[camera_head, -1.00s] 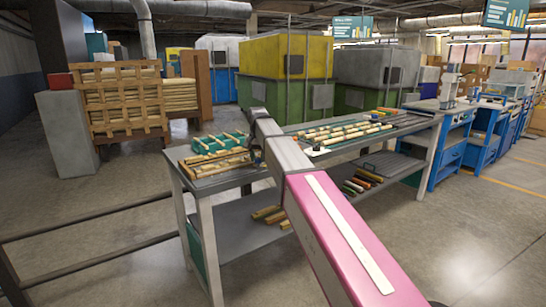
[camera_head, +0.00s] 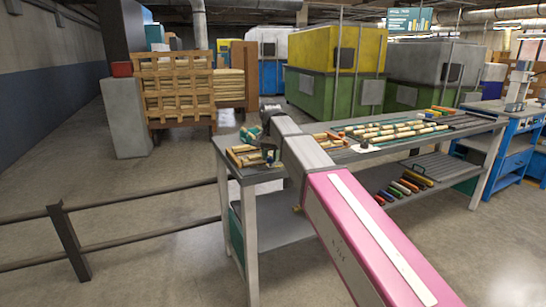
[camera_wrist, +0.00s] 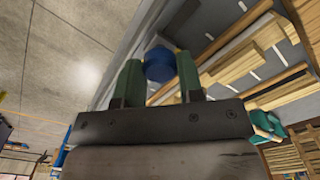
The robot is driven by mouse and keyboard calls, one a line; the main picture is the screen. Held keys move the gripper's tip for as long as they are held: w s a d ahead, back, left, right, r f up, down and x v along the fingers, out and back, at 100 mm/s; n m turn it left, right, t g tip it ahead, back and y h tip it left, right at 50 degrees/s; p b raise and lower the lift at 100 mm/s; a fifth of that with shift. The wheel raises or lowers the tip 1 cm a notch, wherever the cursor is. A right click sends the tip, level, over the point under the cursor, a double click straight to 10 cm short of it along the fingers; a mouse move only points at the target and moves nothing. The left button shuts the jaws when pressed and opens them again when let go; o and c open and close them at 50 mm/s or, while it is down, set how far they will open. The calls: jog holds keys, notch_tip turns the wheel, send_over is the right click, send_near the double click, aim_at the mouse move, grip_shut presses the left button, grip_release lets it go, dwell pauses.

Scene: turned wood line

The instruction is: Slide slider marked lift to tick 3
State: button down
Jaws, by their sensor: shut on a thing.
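A round blue knob (camera_wrist: 158,64) shows in the wrist view between the two green fingers of my gripper (camera_wrist: 158,72). The fingers are shut on it, one on each side. No lift marking or tick numbers can be read in either view. In the head view my gripper is at the left end of the grey workbench (camera_head: 400,145), and my arm hides much of that end. I cannot make out the slider's track.
More wooden pieces (camera_head: 390,130) lie along the bench top. Coloured rods (camera_head: 405,186) lie on the lower shelf. A dark rail (camera_head: 120,223) stands at the left.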

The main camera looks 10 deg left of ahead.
aim_at(271, 158)
jog(key=c, duration=0.8)
grip_release()
jog(key=shift+o, duration=0.2)
notch_tip(271, 158, up, 11)
jog(key=shift+f, duration=0.1)
